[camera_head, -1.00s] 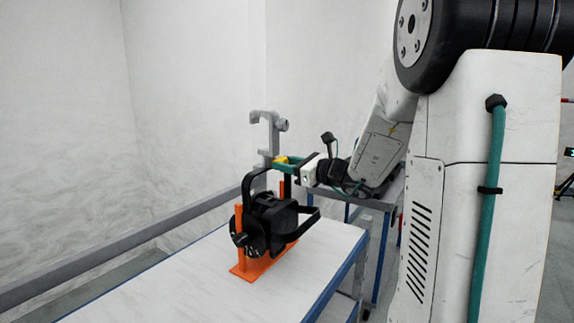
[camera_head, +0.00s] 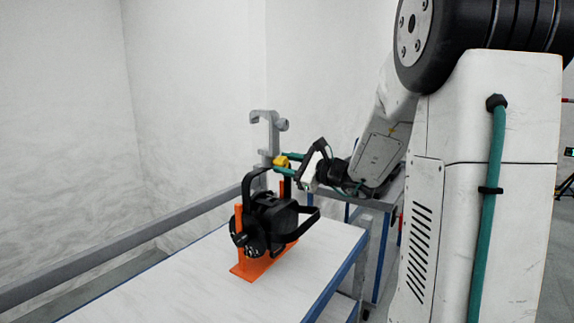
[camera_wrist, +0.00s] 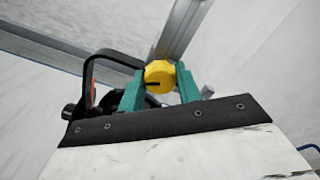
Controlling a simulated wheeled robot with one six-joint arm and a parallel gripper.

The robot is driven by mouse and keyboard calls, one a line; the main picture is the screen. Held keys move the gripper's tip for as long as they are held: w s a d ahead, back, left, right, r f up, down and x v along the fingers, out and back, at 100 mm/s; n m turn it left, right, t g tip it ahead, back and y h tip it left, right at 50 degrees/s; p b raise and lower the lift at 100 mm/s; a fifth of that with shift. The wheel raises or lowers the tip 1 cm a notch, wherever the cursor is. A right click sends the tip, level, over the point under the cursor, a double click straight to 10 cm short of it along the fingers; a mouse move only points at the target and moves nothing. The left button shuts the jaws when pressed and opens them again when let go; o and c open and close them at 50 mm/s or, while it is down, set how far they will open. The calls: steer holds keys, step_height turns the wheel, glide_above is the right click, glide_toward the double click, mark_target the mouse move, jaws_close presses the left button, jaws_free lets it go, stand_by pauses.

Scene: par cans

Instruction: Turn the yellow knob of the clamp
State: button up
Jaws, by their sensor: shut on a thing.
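The yellow knob (camera_head: 281,161) sits low on the grey clamp (camera_head: 265,131), which stands upright above the black par can (camera_head: 270,218). In the wrist view the knob (camera_wrist: 159,75) shows a dark slot on its face. My gripper (camera_head: 283,163) reaches it from the right, and its two green fingers are shut on the knob, one on either side. The clamp's grey post (camera_wrist: 185,30) rises behind the knob in the wrist view. The par can's black yoke (camera_wrist: 100,62) shows beside the left finger.
The par can rests on an orange stand (camera_head: 262,265) on a white table (camera_head: 165,285) with blue edges. A grey rail (camera_head: 120,246) runs along the wall behind. The front left of the tabletop is clear.

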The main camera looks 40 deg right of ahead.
steer(key=shift+n, duration=0.4)
steer(key=o, duration=1)
steer(key=v, duration=0.7)
steer(key=shift+s, duration=0.4)
